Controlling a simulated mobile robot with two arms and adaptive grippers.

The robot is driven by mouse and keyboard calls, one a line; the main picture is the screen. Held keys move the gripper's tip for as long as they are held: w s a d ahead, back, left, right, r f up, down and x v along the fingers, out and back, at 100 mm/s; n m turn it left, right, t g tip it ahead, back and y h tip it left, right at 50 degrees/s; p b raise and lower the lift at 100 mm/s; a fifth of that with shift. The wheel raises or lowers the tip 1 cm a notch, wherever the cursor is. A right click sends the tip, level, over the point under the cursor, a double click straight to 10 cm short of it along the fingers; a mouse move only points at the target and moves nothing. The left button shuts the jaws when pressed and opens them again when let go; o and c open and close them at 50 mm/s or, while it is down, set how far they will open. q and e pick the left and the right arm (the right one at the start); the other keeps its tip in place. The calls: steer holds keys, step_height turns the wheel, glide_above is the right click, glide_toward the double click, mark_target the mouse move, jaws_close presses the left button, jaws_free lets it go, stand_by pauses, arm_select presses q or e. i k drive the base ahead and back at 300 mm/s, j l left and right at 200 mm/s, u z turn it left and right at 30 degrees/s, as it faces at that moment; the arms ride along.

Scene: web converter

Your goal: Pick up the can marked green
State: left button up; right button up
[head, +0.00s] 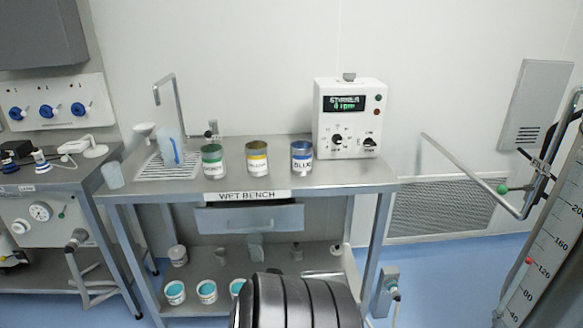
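The can marked green (212,161) stands upright on top of the steel wet bench (330,181), left of two similar cans. It has a white label with a green band, and its lettering is too small to read clearly. The can with the yellow band (257,159) stands to its right. The can with the blue band (302,157) stands farther right. All three stand apart from each other. Neither of my grippers shows in the head view, and nothing touches the green can.
A clear jug (170,147) and a bent tap (166,85) stand left of the green can. A white control box (347,118) stands at the bench's right rear. Tubs with teal contents (207,291) sit on the lower shelf. A dark rounded shape at the bottom edge hides part of that shelf.

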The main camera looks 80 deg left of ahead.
mark_target(213, 155)
steer(key=u, duration=2.95)
